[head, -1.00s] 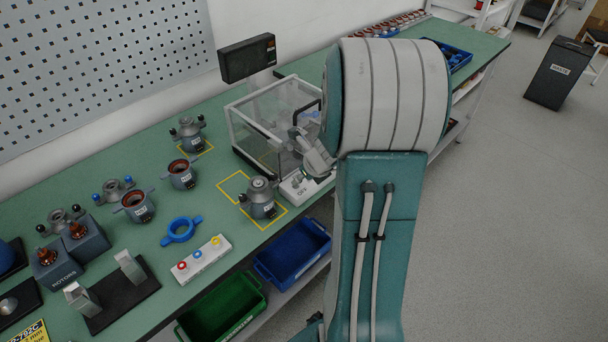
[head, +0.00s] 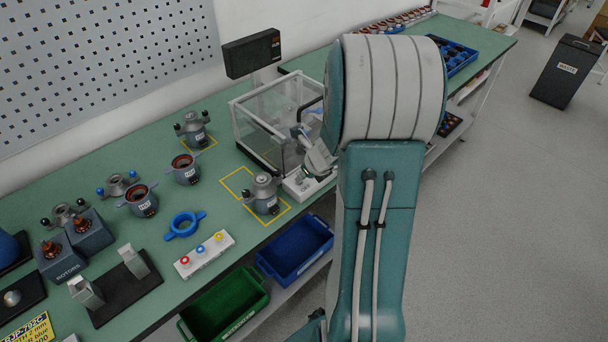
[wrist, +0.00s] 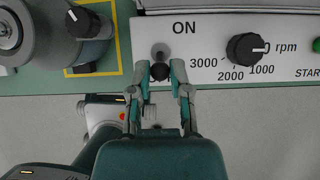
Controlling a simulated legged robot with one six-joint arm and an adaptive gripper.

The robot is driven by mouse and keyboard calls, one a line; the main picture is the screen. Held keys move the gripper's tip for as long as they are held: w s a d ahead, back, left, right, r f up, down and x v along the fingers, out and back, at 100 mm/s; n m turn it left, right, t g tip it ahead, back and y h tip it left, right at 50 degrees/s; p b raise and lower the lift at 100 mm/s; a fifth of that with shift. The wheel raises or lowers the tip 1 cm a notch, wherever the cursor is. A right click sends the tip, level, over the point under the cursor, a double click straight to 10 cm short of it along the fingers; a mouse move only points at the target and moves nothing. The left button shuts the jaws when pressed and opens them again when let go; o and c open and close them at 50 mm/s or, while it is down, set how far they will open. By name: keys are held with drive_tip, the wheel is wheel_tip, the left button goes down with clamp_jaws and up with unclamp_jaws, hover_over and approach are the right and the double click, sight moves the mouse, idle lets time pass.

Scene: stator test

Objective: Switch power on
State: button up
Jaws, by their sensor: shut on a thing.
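The power switch (wrist: 159,50) is a small toggle below the "ON" label on a white control panel (wrist: 210,70) in the wrist view. My gripper (wrist: 160,72) is shut on the dark tip of the switch lever, one finger on each side. The lever's exact tilt is hard to tell. In the head view, the panel (head: 301,190) sits at the bench's front edge before a clear test enclosure (head: 268,125). My gripper (head: 316,168) is at the panel there, its fingers largely hidden by my arm.
An rpm knob (wrist: 245,50) is right of the switch, with a green start button (wrist: 317,45) further right. A grey stator housing (head: 264,196) stands in a yellow-marked square to the left. Blue (head: 322,231) and green (head: 262,284) bins sit below the bench edge.

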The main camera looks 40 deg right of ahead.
drive_tip(key=shift+w, duration=0.1)
drive_tip(key=shift+w+a, duration=0.1)
drive_tip(key=shift+w, duration=1.25)
drive_tip(key=o, duration=0.5)
drive_tip(key=shift+v, duration=3)
